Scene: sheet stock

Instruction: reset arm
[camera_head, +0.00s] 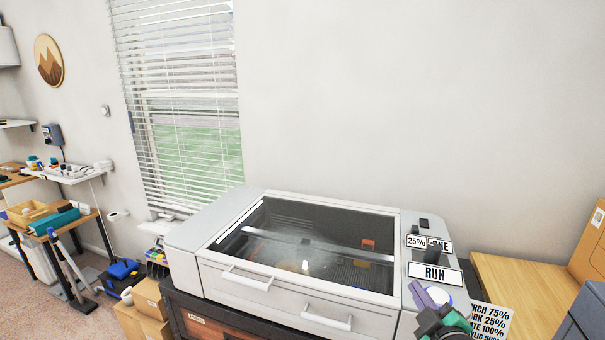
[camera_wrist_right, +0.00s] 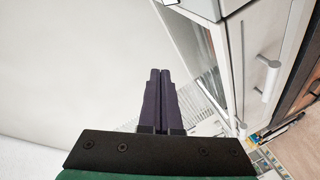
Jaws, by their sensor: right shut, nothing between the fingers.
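My right gripper (camera_head: 427,297) is at the lower right of the head view, over the right-hand control panel of the machine, by the white button below the RUN label. In the right wrist view its two dark fingers (camera_wrist_right: 160,85) are together with nothing between them. The wrist view shows the machine's pale side and handle (camera_wrist_right: 268,78) to the right of the fingers. My left gripper is not in view.
A grey machine (camera_head: 330,290) with a dark glass lid (camera_head: 310,245) and two front handles fills the middle. A wooden table (camera_head: 515,285) with a cardboard box (camera_head: 592,250) stands at right. Boxes (camera_head: 145,300) and a cluttered bench (camera_head: 40,225) are at left.

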